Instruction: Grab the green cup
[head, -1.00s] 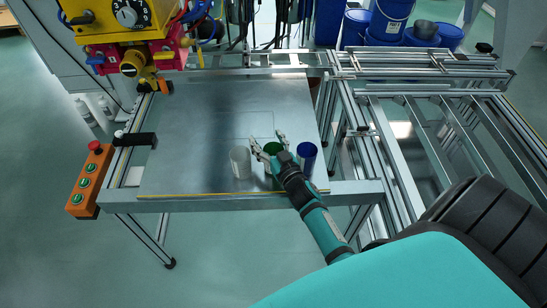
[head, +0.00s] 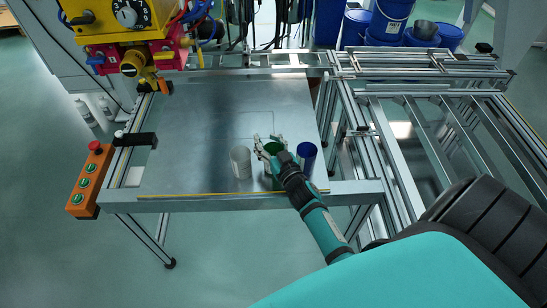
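The green cup (head: 272,147) stands near the front edge of the metal table, between a clear grey cup and a blue cup. My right gripper (head: 270,142) reaches over it from the front right, with one finger on each side of its rim. The fingers look closed in against the cup. The gripper body and wrist hide most of the cup's lower part, and I cannot tell whether its base is on the table. My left gripper is not in view.
The grey cup (head: 241,162) stands close on the left and the blue cup (head: 307,158) close on the right. An orange button box (head: 90,181) hangs at the left, and a yellow-red machine (head: 125,30) stands back left.

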